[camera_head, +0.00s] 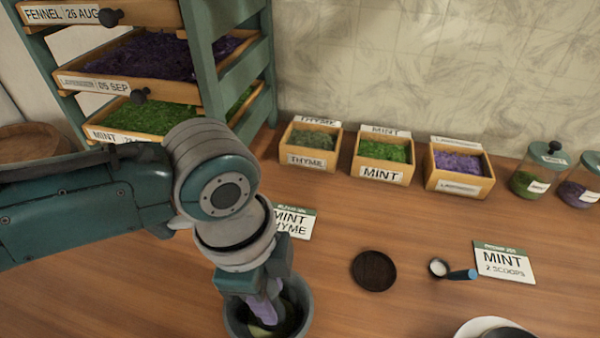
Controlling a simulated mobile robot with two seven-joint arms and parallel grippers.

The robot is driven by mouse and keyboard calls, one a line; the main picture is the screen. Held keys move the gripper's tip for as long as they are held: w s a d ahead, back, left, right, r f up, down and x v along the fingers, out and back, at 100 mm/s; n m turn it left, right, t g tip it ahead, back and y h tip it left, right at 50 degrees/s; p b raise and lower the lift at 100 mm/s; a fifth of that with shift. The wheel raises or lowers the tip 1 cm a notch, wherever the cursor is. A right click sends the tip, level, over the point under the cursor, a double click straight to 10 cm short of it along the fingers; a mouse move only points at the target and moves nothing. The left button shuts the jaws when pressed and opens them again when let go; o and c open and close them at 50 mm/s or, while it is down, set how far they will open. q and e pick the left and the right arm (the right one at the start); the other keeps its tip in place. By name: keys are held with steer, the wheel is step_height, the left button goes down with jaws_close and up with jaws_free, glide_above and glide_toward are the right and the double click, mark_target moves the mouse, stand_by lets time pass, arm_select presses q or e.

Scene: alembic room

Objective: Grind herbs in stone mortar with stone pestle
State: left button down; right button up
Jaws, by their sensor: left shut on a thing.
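The stone mortar (305,308) is a dark grey bowl at the bottom centre, cut off by the lower picture edge. Some green herb shows inside it. My left gripper (259,288) points down over the mortar's opening and is shut on the pale purple-grey stone pestle (264,311). The pestle's lower end is inside the mortar. Whether it touches the bottom is hidden by the gripper and rim. My right gripper is not in view.
Thyme (311,147), mint (383,160) and lavender boxes (459,172) line the wall. A drying rack (195,62) stands at left. A mint-thyme card (293,222), dark round disc (373,270), scoop (452,271) and mint card (504,262) lie right of my arm. Glass jars (541,172) stand far right.

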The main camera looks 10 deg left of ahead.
arm_select(q)
steer(key=shift+f, duration=0.3)
stand_by(0.4)
steer(key=shift+c, duration=2.2)
jaws_free()
